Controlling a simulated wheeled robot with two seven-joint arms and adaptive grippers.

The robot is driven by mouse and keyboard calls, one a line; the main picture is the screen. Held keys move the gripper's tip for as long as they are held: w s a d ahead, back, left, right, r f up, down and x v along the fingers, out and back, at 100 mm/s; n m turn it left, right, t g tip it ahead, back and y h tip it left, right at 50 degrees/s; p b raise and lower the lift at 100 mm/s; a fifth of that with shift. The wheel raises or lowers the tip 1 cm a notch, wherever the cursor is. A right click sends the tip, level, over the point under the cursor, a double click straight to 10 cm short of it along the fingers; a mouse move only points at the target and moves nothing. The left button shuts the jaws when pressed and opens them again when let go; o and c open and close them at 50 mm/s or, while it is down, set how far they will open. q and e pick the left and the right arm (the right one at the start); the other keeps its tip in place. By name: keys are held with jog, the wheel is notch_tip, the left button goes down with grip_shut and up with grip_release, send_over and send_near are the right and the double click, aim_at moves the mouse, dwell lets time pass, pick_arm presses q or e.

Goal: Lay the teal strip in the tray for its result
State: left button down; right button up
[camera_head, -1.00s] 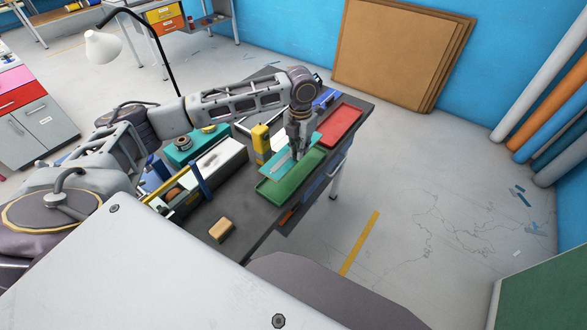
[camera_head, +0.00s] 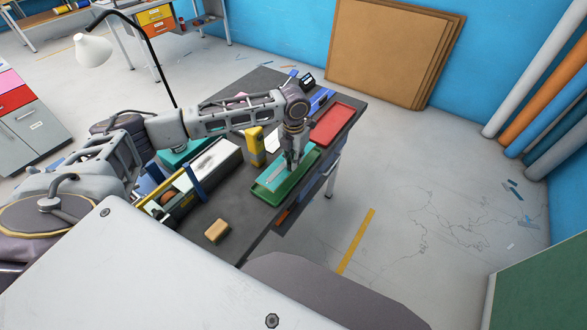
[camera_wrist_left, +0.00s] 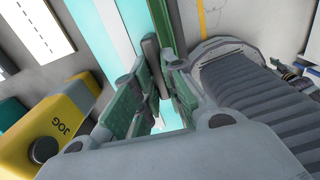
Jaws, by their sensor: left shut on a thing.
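The teal strip (camera_head: 272,178) has a pale stripe along it and lies lengthwise over the green tray (camera_head: 283,198). I cannot tell whether it touches the tray floor or hangs just above it. My left gripper (camera_head: 292,165) points down and is shut on the strip near its middle. In the left wrist view the strip (camera_wrist_left: 108,40) runs up beside the fingers, with the green tray (camera_wrist_left: 178,28) at its right. A red tray (camera_head: 336,124) sits just beyond the green one. My right gripper is out of view.
A yellow device (camera_head: 255,145) marked JOG stands close left of the green tray. It also shows in the left wrist view (camera_wrist_left: 45,130). A tan block (camera_head: 217,231) lies on the dark table (camera_head: 245,222) in front. A lamp (camera_head: 94,50) stands behind my arm.

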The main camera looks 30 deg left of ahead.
pick_arm(q)
jog(key=shift+f, duration=2.5)
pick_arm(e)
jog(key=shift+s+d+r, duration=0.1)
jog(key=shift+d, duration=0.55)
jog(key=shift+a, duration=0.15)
pick_arm(q)
jog(key=c, duration=1.5)
grip_release()
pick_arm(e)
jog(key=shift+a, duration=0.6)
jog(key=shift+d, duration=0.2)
